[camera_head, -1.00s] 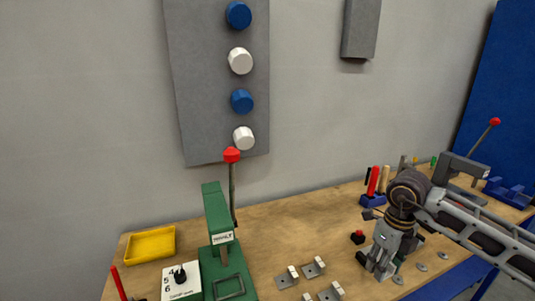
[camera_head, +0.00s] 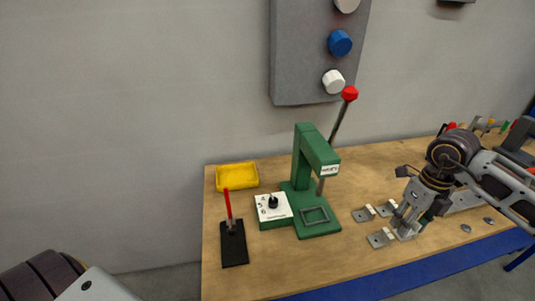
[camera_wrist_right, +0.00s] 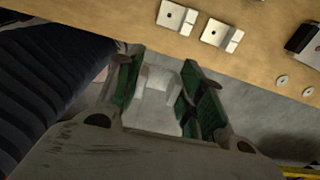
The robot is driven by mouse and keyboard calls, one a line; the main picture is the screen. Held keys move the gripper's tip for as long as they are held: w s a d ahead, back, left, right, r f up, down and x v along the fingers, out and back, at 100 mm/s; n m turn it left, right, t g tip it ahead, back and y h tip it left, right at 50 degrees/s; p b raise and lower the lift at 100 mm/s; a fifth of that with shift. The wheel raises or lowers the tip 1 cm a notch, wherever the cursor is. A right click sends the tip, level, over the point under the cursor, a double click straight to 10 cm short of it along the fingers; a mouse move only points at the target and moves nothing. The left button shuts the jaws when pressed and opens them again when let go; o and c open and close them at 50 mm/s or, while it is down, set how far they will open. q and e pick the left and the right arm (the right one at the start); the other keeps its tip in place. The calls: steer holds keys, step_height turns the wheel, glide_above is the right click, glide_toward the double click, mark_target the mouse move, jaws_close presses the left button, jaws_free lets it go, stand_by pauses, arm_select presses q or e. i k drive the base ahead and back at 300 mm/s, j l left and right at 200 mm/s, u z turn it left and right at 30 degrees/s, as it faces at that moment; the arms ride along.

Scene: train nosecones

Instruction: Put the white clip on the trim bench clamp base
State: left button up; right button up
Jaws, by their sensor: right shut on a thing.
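My right gripper (camera_head: 404,218) reaches in from the right, low at the bench's front side. In the right wrist view its green-padded fingers (camera_wrist_right: 160,92) are shut on a white clip (camera_wrist_right: 156,78), with a pale flat part below. Several similar clips, grey plates with white blocks, lie on the bench left of the gripper, such as this one (camera_head: 379,238); two show in the wrist view (camera_wrist_right: 174,17). A green press (camera_head: 304,155) with a square frame on its base stands further left. I cannot tell which part is the clamp base. My left gripper is out of view.
A yellow tray (camera_head: 237,177), a white dial box (camera_head: 272,211) and a black plate (camera_head: 235,250) with an upright red rod stand at the left of the bench (camera_head: 290,268). The press lever with its red knob (camera_head: 350,94) rises high. Grey discs (camera_head: 466,229) lie at the right.

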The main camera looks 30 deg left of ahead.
mark_target(234, 249)
steer(key=k+j, duration=0.15)
steer(key=j, duration=0.2)
steer(key=k+j, duration=0.2)
steer(key=j, duration=0.2)
steer(key=k+j, duration=0.15)
steer(key=j, duration=0.2)
steer(key=k+j, duration=0.2)
steer(key=j, duration=0.15)
steer(key=k+j, duration=0.15)
steer(key=j, duration=0.25)
steer(key=k+j, duration=0.2)
steer(key=j, duration=0.15)
